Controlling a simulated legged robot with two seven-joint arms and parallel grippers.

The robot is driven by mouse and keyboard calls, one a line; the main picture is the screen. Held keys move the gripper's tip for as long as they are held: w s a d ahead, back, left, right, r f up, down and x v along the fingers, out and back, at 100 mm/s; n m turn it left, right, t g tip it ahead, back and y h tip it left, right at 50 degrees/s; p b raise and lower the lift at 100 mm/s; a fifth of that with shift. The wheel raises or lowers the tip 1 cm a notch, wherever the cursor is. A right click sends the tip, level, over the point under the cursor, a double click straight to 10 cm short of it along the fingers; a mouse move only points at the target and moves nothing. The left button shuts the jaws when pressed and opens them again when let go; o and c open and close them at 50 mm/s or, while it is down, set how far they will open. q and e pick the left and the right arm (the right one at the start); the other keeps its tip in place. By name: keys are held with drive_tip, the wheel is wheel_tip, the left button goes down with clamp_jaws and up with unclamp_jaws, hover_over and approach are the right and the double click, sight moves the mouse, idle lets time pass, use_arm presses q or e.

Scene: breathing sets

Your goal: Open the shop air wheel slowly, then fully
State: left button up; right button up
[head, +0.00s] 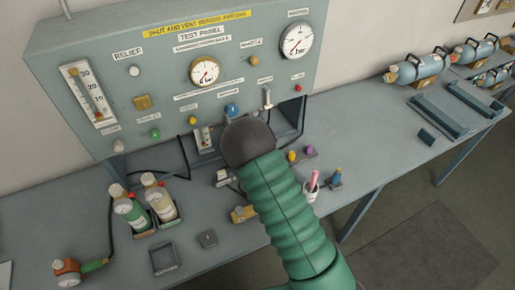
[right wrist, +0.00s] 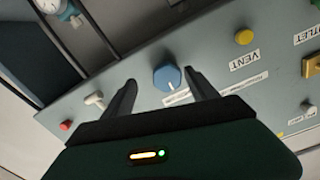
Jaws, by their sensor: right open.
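My right gripper (right wrist: 160,80) is open, with its two dark fingers on either side of a round blue knob (right wrist: 168,77) on the test panel (head: 100,40). The knob has a white pointer line, and no contact with the fingers shows. The blue knob (head: 232,110) also shows in the head view, just above my dark right wrist, which hides the fingers there. Its label is too small or covered to read, so I cannot confirm it is the shop air wheel. My left gripper is not in view.
A white lever (head: 267,98) and a red button (head: 298,88) sit right of the knob. Gauges (head: 204,71) are above. Bottles (head: 131,211) stand in a holder on the bench.

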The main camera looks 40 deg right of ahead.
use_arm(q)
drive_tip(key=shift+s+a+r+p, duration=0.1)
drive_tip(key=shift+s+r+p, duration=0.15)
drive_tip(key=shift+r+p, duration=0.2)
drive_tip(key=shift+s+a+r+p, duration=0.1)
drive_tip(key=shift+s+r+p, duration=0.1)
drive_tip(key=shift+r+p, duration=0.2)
use_arm(e)
drive_tip(key=v, duration=1.6)
drive_tip(key=shift+s+r, duration=0.2)
drive_tip(key=shift+s, duration=0.15)
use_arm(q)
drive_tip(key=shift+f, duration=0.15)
use_arm(e)
drive_tip(key=shift+a, duration=0.1)
drive_tip(key=shift+w, duration=0.1)
